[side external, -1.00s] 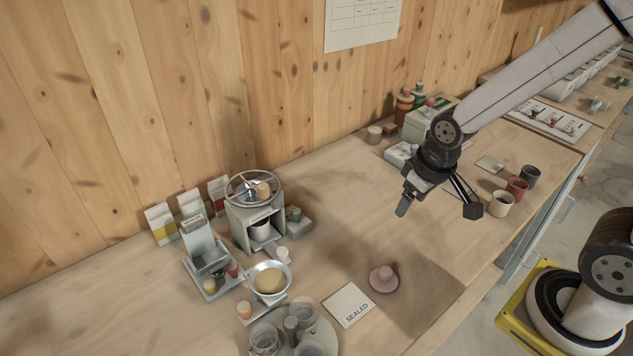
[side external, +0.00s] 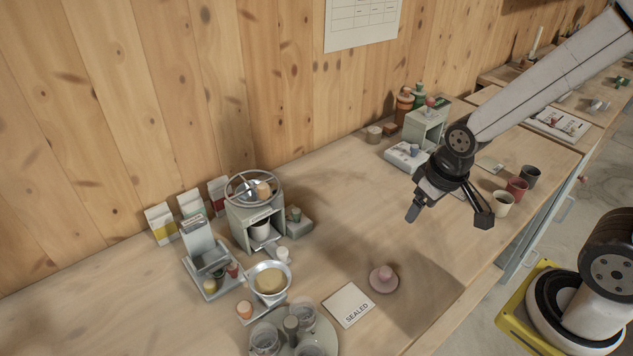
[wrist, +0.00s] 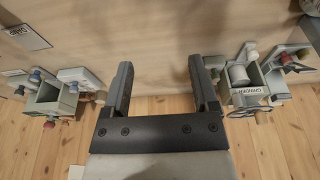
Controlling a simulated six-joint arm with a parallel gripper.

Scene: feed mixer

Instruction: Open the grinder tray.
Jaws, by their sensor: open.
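The grinder (side external: 256,222) is a pale grey-green open-fronted box with a wheel-like ring on top and a light cup inside. It stands against the wall, left of centre in the side view. In the wrist view the grinder (wrist: 240,92) is at the right, with a label that seems to read GRINDER. I cannot clearly tell its tray from the box, or whether the tray is open. My gripper (side external: 448,210) is high over the right part of the bench, well apart from the grinder. In the wrist view my gripper (wrist: 163,82) is open, with nothing between its fingers.
A scale-like stand (side external: 206,265), a metal bowl (side external: 270,279) and a tray of jars crowd the grinder's left and front. A SEALED card (side external: 348,305) and a pink knobbed disc (side external: 384,279) lie nearer. Another grey-green box (side external: 425,125) stands right. The bench middle is clear.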

